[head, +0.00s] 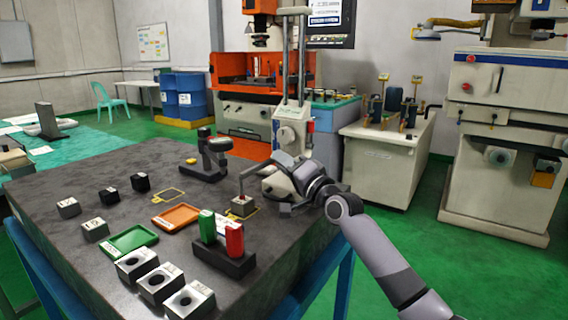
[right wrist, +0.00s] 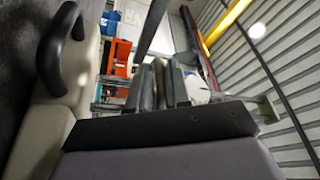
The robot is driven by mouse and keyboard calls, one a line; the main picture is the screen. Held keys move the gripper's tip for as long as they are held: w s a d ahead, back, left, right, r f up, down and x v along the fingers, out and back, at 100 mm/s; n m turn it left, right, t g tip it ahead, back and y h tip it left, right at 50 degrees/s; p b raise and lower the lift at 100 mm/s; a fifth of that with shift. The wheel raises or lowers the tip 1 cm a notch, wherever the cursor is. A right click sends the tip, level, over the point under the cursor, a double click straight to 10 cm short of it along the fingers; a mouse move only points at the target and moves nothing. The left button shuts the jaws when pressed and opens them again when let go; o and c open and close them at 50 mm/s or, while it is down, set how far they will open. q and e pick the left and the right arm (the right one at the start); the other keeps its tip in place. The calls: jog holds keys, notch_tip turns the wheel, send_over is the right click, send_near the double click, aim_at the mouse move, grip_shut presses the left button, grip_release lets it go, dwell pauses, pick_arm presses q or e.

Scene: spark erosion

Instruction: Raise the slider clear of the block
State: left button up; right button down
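The height gauge stands near the right edge of the dark table, with twin upright rods and a pale base. Its pale slider (head: 291,128) appears to be the body low on the rods. A thin grey arm reaches left from the gauge, its tip down over the small metal block (head: 242,206). The tip looks to be at the block's top; contact is unclear. My right gripper (head: 284,163) is at the gauge, below the slider body. My left gripper is out of view.
A black stand with a green and a red piece (head: 234,240), green tray (head: 131,240), orange tray (head: 176,217) and several metal blocks occupy the table. A dark-handled instrument (head: 216,152) stands behind. A black handle (right wrist: 60,45) on a pale body is close in the wrist view.

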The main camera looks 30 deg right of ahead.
aim_at(285, 136)
notch_tip(285, 136, up, 7)
jog(key=p, duration=0.6)
jog(key=c, duration=1.2)
grip_release()
jog(key=shift+f, duration=0.1)
jog(key=shift+o, duration=0.2)
jog(key=shift+s+f, duration=0.1)
jog(key=v, duration=0.7)
jog(key=shift+b, duration=0.4)
